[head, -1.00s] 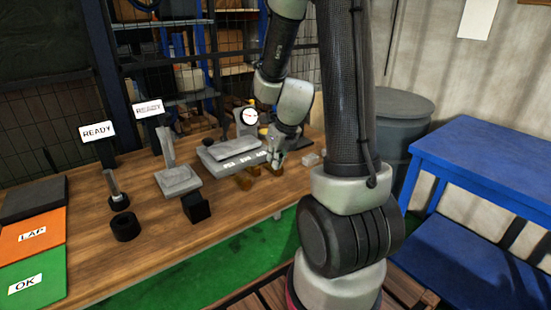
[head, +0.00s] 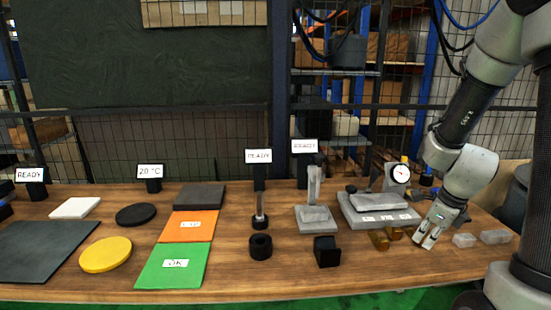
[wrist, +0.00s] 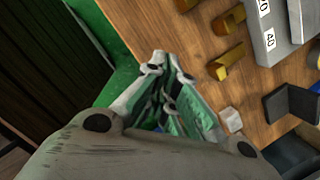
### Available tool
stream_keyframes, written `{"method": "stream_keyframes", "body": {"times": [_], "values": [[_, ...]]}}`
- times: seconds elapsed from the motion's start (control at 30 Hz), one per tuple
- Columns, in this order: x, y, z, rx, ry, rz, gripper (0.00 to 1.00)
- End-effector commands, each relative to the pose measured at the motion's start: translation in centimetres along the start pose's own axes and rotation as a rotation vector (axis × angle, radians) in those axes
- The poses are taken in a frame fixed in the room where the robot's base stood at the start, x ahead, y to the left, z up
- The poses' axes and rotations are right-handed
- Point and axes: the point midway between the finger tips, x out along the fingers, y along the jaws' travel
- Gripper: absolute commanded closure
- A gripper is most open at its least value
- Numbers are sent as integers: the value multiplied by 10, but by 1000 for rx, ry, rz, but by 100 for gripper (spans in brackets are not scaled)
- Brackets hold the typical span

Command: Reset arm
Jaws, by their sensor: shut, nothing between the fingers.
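My gripper (head: 430,238) is at the right side of the wooden bench in the head view, pointing down close to the bench top. Its fingers are shut with nothing between them. In the wrist view my gripper (wrist: 165,65) shows at the centre, its fingertips near the bench's front edge. Small brass-coloured blocks (head: 380,240) lie just left of it, and they also show in the wrist view (wrist: 227,62). Two small clear blocks (head: 479,238) lie to its right.
A grey labelled block set (head: 378,217) and a dial gauge (head: 400,173) stand behind my gripper. A grey stand (head: 316,215), black V-shaped block (head: 327,251), black ring (head: 260,246), green OK mat (head: 174,266), orange mat (head: 189,227) and yellow disc (head: 105,254) lie further left.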

Motion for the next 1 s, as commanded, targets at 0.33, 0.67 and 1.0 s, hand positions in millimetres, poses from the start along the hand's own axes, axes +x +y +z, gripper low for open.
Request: {"method": "stream_keyframes", "body": {"times": [0.33,0.67,1.0], "values": [[-87,69,-24,-1485,-14,190,100],[-196,115,-42,-2323,102,63,100],[-223,124,-31,-2380,159,-112,100]]}}
